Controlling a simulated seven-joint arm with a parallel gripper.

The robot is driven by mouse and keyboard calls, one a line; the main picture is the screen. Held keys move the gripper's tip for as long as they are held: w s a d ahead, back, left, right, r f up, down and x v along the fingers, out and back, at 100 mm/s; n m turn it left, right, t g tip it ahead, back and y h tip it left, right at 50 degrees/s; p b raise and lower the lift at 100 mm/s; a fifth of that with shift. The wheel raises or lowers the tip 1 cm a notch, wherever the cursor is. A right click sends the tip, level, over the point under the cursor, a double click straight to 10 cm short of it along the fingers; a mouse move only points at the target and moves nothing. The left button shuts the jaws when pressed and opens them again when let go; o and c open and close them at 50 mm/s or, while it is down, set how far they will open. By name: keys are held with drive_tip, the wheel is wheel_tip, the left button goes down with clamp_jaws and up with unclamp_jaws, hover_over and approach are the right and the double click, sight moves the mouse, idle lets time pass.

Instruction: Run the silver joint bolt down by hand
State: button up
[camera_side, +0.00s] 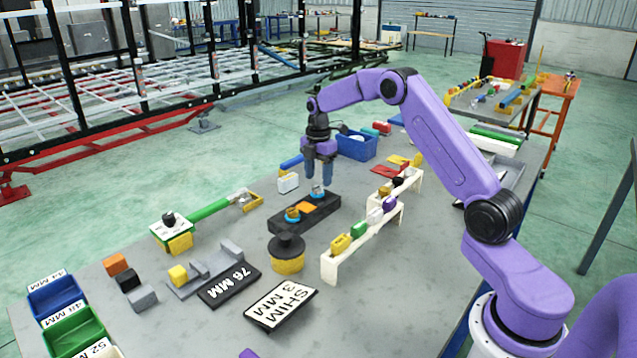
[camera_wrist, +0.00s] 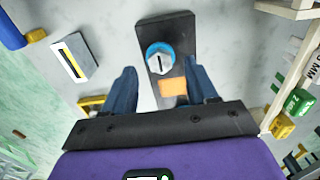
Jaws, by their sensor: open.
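The silver joint bolt (camera_wrist: 160,61) has a hex head with a dark line across its top and a blue ring around its base. It stands on a black block (camera_wrist: 180,25), beside an orange patch (camera_wrist: 174,87). In the side view the bolt (camera_side: 318,190) is at the far end of the block (camera_side: 318,213). My gripper (camera_side: 319,179) points down just above it. In the wrist view the blue fingers of my gripper (camera_wrist: 161,72) are open, one on each side of the bolt, with visible gaps. A second bolt with a blue ring (camera_side: 292,214) sits at the block's near end.
A white rack (camera_side: 336,268) with coloured pieces stands right of the block. A black-topped yellow spool (camera_side: 287,262) is in front. A white box (camera_side: 288,183) lies to the left, a blue bin (camera_side: 357,146) behind.

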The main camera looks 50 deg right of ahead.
sight(318, 190)
drive_tip(key=shift+f, duration=1.5)
drive_tip(key=c, duration=1.1)
drive_tip(key=shift+o, duration=0.2)
drive_tip(key=shift+m, duration=0.3)
